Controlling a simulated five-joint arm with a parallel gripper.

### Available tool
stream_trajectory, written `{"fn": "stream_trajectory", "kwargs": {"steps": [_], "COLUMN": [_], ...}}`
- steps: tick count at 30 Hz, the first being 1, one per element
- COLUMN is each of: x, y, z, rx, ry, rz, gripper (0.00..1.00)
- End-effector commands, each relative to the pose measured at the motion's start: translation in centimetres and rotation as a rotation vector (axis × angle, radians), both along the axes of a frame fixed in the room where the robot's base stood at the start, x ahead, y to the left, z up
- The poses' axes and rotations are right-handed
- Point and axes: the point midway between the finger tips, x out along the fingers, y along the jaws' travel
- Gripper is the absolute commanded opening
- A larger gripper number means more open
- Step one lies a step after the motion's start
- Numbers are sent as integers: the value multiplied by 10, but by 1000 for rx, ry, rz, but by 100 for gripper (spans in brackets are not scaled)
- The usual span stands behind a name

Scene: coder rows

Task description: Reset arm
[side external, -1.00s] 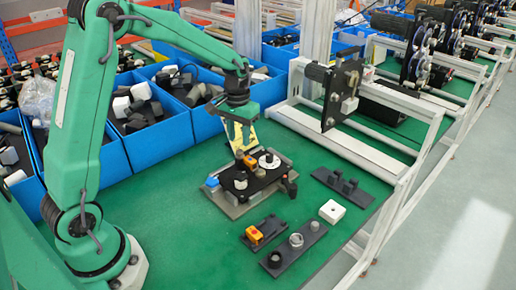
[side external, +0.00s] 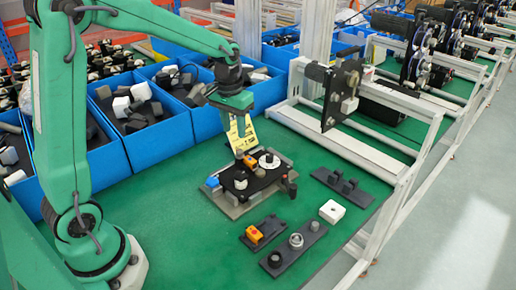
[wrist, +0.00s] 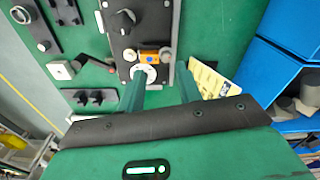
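My gripper (side external: 241,128) hangs above the back of the fixture plate (side external: 232,210) in the side view. In the wrist view its two green fingers stand apart with nothing gripped between them (wrist: 161,70). The plate holds an orange block (side external: 250,161), a white disc (side external: 269,161) and a dark knob (side external: 240,176). The wrist view also shows the orange block (wrist: 149,57) and white disc (wrist: 150,76) beyond the fingertips.
Blue bins (side external: 162,139) of parts line the back and left. A dark bracket (side external: 343,186), a white block (side external: 332,211), an orange-topped part (side external: 254,235) and a strip with rings (side external: 294,246) lie on the green table. A metal frame (side external: 375,205) stands right. The front left table is clear.

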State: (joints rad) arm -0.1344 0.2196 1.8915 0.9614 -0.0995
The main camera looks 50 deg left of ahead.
Motion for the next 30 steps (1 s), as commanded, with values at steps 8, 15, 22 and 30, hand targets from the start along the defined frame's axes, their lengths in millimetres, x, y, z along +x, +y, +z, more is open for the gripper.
{"fn": "stream_trajectory", "kwargs": {"steps": [8, 15, 22, 30], "x": [-39, -76, -112, -154], "y": [-17, -29, -39, -49], "z": [41, 66, 81, 89], "rx": [13, 24, 34, 45], "ry": [-92, -170, -242, -329], "rz": [-50, -93, -133, -180], "gripper": [35, 35, 35, 35]}}
